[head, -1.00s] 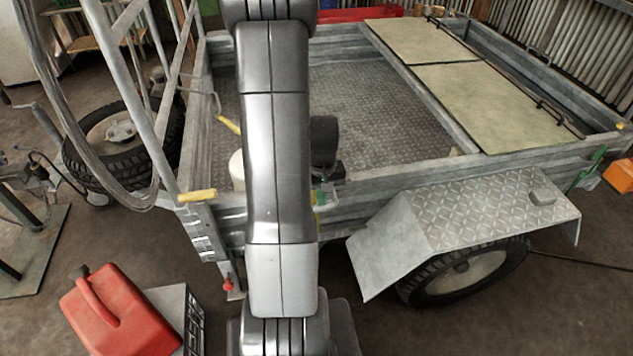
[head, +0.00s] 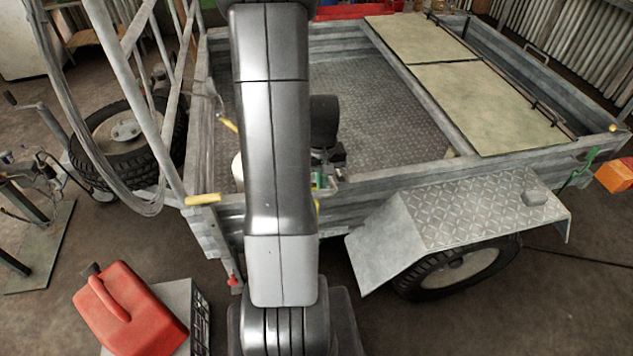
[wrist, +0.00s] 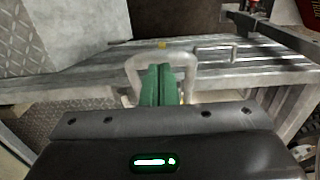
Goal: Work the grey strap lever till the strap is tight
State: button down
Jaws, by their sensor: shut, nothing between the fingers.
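A light grey U-shaped lever (wrist: 161,57) shows in the wrist view at the trailer's side wall. My gripper (wrist: 157,84) has green fingers, closed together with nothing between them. The fingertips lie within the outline of the lever's loop, just below its crossbar; I cannot tell whether they touch it. In the head view my gripper (head: 318,181) shows as a bit of green just right of my arm, by the trailer's near side wall. The lever is not clear there. The strap is not clearly visible in either view, so its tightness cannot be told.
The grey trailer (head: 400,195) fills the middle and right, with a chequer-plate mudguard (head: 470,215) over its wheel. A red fuel can (head: 132,308) stands at the lower left. A spare wheel (head: 115,140) is at the left behind upright grey bars. An orange box (head: 616,176) is at the right edge.

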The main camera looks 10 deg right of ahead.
jog(key=shift+f, duration=0.15)
jog(key=shift+f+b, duration=3.5)
jog(key=shift+f, duration=0.6)
notch_tip(320, 180, up, 9)
jog(key=p, duration=0.6)
jog(key=shift+f, duration=0.2)
jog(key=shift+f, duration=0.15)
jog(key=shift+f+b, duration=3.4)
jog(key=shift+f, duration=0.8)
notch_tip(320, 180, up, 9)
jog(key=p, duration=0.6)
jog(key=shift+f+p, duration=0.15)
jog(key=shift+p, duration=0.15)
jog(key=shift+f, duration=0.15)
